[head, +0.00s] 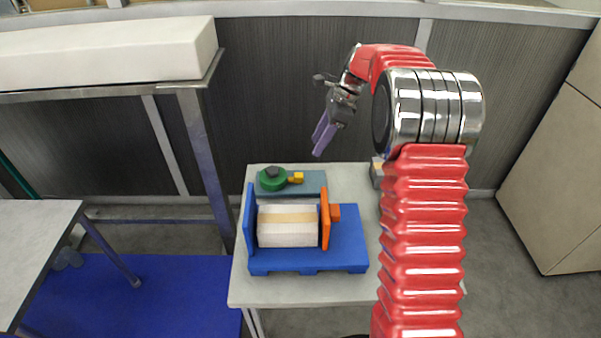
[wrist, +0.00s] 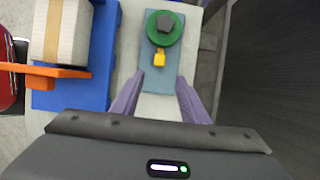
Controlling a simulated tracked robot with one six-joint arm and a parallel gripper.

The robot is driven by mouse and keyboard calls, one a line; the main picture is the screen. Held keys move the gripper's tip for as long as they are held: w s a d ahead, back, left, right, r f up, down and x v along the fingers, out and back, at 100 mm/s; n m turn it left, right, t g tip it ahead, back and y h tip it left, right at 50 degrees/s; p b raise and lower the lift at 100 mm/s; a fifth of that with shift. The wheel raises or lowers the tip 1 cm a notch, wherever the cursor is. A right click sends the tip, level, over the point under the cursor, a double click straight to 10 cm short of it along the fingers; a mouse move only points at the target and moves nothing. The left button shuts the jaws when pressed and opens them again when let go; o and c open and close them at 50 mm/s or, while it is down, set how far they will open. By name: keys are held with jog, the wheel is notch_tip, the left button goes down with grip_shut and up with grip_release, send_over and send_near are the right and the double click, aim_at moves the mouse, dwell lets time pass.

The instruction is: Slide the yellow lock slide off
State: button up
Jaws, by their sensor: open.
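The yellow lock slide (head: 296,178) is a small block at the right side of a green disc (head: 272,180) with a dark knob on top. In the wrist view the yellow lock slide (wrist: 159,57) lies just below the green disc (wrist: 164,29). Both are on a grey-blue plate (head: 313,185) at the back of the table. My gripper (head: 319,139) is in the air above and to the right of the plate. In the wrist view its purple fingers (wrist: 155,90) are spread apart, with nothing between them, and the slide shows ahead of them.
A blue holder (head: 345,255) with an orange end plate (head: 325,220) and a white-and-tan block (head: 288,235) stands in front of the plate. A grey item (head: 376,172) sits partly hidden behind my arm. The table's (head: 300,292) front strip is clear.

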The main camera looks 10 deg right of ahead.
aim_at(300, 174)
dwell(0.3)
jog(key=x, duration=1.3)
jog(key=shift+f, duration=0.4)
jog(key=shift+c, duration=0.6)
grip_shut()
